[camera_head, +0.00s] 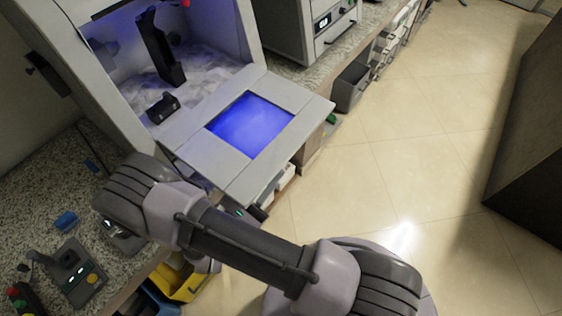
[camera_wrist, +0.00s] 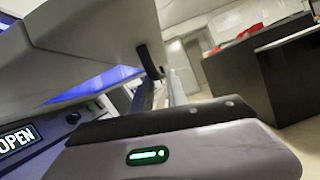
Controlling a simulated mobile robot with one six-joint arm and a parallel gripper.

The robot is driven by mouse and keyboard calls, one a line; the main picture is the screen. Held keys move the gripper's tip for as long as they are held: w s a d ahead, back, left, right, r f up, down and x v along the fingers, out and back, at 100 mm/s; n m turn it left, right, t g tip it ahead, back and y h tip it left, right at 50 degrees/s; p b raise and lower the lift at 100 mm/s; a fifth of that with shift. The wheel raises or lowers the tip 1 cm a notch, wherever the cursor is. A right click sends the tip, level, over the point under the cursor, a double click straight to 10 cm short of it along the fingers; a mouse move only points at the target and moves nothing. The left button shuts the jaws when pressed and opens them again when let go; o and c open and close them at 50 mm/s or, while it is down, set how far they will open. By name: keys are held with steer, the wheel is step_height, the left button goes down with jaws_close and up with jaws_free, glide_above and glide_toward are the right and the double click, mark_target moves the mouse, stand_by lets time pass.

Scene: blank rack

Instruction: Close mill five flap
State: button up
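The mill's flap (camera_head: 290,92) is a light grey panel with a glowing blue window. It is folded down and outward from the mill (camera_head: 235,35), leaving the chamber open. In the wrist view the flap (camera_wrist: 90,35) spans the upper left, and a display (camera_wrist: 18,140) reads "OPEN". My gripper (camera_head: 257,212) is mostly hidden below the flap's near edge in the head view. In the wrist view its grey body with a green light fills the bottom. I cannot tell whether its fingers are open, or whether it touches the flap.
A second grey machine (camera_head: 300,30) stands farther along the speckled counter (camera_head: 85,210). A small control box (camera_head: 72,275) and a blue item (camera_head: 66,221) lie at the left. A yellow bin (camera_head: 180,285) is below. A dark cabinet (camera_head: 530,150) stands right; the tiled floor between is clear.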

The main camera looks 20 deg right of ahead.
mark_target(281, 163)
steer(key=shift+x, duration=2.05)
jaws_close()
